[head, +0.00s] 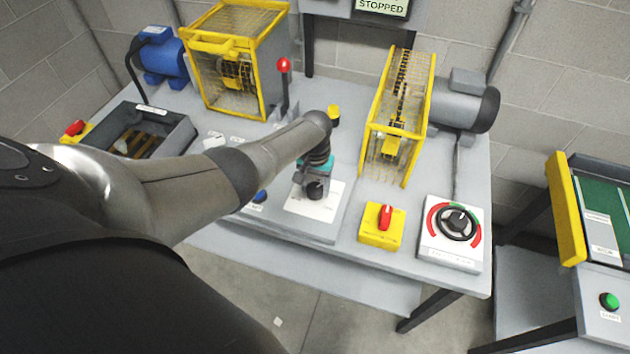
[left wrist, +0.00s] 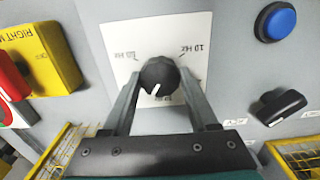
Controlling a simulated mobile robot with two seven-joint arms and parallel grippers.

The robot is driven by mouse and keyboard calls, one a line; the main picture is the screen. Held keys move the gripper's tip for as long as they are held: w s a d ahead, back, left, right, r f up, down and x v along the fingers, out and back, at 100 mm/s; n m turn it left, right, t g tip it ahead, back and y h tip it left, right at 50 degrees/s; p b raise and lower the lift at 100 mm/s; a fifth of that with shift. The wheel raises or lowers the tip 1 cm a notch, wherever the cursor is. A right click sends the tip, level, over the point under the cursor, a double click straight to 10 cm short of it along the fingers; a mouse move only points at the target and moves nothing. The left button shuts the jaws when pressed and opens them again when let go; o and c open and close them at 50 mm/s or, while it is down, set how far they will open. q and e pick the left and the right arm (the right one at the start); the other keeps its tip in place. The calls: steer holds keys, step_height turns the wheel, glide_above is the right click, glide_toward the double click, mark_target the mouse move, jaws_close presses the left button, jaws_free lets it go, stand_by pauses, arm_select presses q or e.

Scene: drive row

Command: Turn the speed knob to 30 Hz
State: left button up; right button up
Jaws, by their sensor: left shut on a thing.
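The speed knob is a round black knob (left wrist: 160,80) with a white pointer line, on a white scale plate (left wrist: 118,38). In the left wrist view the plate's print is upside down; a 10 Hz mark is at the right and another Hz mark at the left. The pointer line aims down and slightly left there, toward a lower label that is partly hidden. My left gripper (left wrist: 160,93) is shut on the knob, one finger on each side. In the head view the gripper (head: 314,182) comes down over the knob (head: 315,191). My right gripper is not in view.
A yellow box with a red switch (head: 385,217) and a dial with a red and green scale (head: 457,223) are to the right. A red-tipped lever (head: 284,66) and yellow guards (head: 398,110) stand behind. A blue button (left wrist: 281,21) is nearby. A sign (head: 380,6) reads STOPPED.

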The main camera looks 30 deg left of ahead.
mark_target(315, 188)
arm_select(q)
steer(key=n+p, duration=0.1)
steer(key=n, duration=0.2)
steer(key=shift+d+n, duration=0.1)
steer(key=shift+n, duration=1.6)
steer(key=shift+w, duration=0.1)
steer(key=o, duration=1.4)
steer(key=shift+c, duration=0.2)
steer(key=shift+r+p, duration=0.55)
steer(key=shift+p, duration=0.1)
step_height(315, 188, up, 14)
steer(key=p, duration=0.7)
